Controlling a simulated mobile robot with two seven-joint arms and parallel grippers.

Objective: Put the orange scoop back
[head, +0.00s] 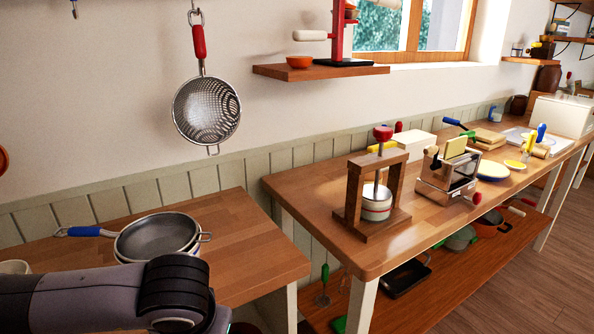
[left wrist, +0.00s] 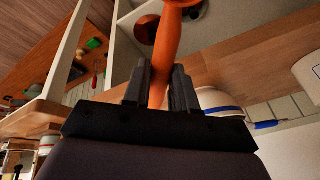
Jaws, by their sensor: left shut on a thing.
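The orange scoop (left wrist: 166,42) shows in the left wrist view as a long orange handle running up to the top edge. Its far end is cut off by the frame. My left gripper (left wrist: 159,80) is shut on this handle, with one dark finger on each side. In the head view my left arm reaches in at the lower left, and the gripper and scoop are hidden or out of frame there. My right gripper is in neither view.
A sieve with a blue handle (head: 160,236) rests on the left counter (head: 262,262). A red-handled strainer (head: 206,108) hangs on the wall. The right counter (head: 290,192) holds a wooden press (head: 356,190) and a metal pasta machine (head: 436,187). A gap separates the counters.

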